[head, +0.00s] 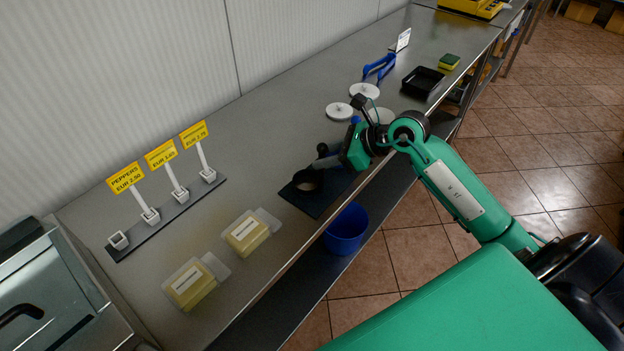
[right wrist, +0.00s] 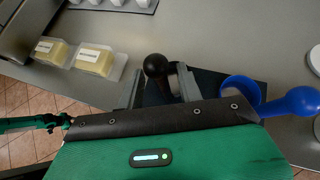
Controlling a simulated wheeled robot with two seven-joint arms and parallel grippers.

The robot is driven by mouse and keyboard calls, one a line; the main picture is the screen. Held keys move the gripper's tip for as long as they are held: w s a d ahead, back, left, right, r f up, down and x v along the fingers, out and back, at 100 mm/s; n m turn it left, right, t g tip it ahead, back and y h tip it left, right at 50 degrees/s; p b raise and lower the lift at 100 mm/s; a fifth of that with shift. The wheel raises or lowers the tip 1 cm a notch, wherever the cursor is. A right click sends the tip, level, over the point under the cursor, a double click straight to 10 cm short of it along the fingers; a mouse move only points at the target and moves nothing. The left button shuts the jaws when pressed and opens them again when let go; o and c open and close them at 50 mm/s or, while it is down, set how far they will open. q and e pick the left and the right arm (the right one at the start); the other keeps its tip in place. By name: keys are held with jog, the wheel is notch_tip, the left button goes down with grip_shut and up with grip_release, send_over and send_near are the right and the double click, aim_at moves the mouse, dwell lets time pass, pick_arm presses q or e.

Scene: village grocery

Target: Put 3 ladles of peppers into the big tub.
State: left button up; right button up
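A black ladle (right wrist: 157,66) with a round end lies on the dark mat (head: 303,203); its dark round end (head: 307,180) also shows in the head view. My right gripper (head: 327,162) is over the mat. In the right wrist view its two fingers (right wrist: 159,91) stand apart, with the ladle's dark handle between them. A blue ladle (right wrist: 286,103) lies at the right of that view. A yellow PEPPERS sign (head: 125,177) stands at the left. I cannot make out peppers or tell which container is the big tub. Part of my left arm shows at the wrist view's left edge.
Two clear tubs (head: 190,284) (head: 247,232) with yellow contents stand near the counter's front edge. A steel box (head: 50,290) is at the left end. White discs (head: 340,111), a black tray (head: 423,82) and a sponge (head: 449,61) lie farther right. A blue bucket (head: 346,232) is below.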

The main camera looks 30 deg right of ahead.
grip_shut()
jog(key=shift+r+p, duration=2.05)
jog(key=shift+r, duration=2)
